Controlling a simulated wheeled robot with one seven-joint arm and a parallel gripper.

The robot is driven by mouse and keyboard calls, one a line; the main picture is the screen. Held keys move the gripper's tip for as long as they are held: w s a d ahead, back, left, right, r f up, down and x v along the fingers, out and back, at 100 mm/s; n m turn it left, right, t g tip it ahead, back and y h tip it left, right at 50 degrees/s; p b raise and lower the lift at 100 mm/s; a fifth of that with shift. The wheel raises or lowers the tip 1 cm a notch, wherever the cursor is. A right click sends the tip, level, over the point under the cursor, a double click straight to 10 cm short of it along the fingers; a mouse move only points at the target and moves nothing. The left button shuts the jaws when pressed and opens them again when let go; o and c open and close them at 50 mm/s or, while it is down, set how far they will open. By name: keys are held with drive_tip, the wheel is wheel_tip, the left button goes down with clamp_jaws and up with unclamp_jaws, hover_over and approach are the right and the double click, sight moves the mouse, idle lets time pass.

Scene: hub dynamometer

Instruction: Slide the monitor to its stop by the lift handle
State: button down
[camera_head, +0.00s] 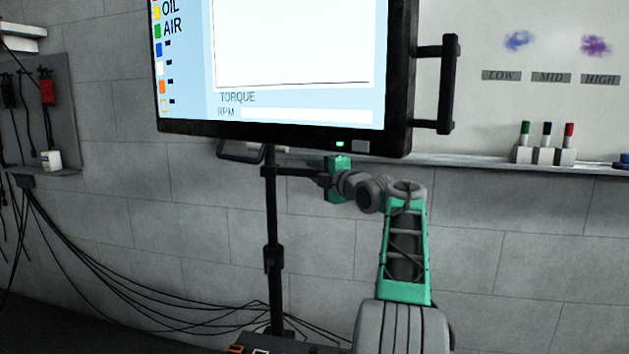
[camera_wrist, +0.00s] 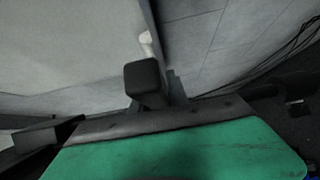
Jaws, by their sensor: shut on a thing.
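The monitor (camera_head: 285,70) is a large lit screen with a black frame, on a dark upright pole (camera_head: 272,220). A short dark bar, the lift handle (camera_head: 290,172), sticks out from the pole to the right, just below the screen. My gripper (camera_head: 323,180) is at this bar's right end and shut on it; the fingertips are small and dark, so the exact grip is unclear. In the wrist view a dark square-ended bar (camera_wrist: 146,82) stands just beyond my green gripper body. The stop is not distinguishable.
A black side handle (camera_head: 449,85) juts from the monitor's right edge, and a dark loop (camera_head: 240,152) hangs under it. A whiteboard ledge with markers (camera_head: 545,152) is at the right. Loose cables (camera_head: 130,290) run along the wall at the left towards the pole's foot.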

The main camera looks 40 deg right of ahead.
drive_tip(key=shift+s+r, duration=0.1)
drive_tip(key=shift+r, duration=0.5)
drive_tip(key=c, duration=1.6)
unclamp_jaws()
drive_tip(key=shift+o, duration=1.4)
drive_tip(key=shift+f, duration=0.1)
drive_tip(key=shift+o, duration=0.2)
drive_tip(key=shift+f, duration=0.15)
drive_tip(key=s+a, duration=0.1)
drive_tip(key=s, duration=0.6)
drive_tip(key=shift+s, duration=0.35)
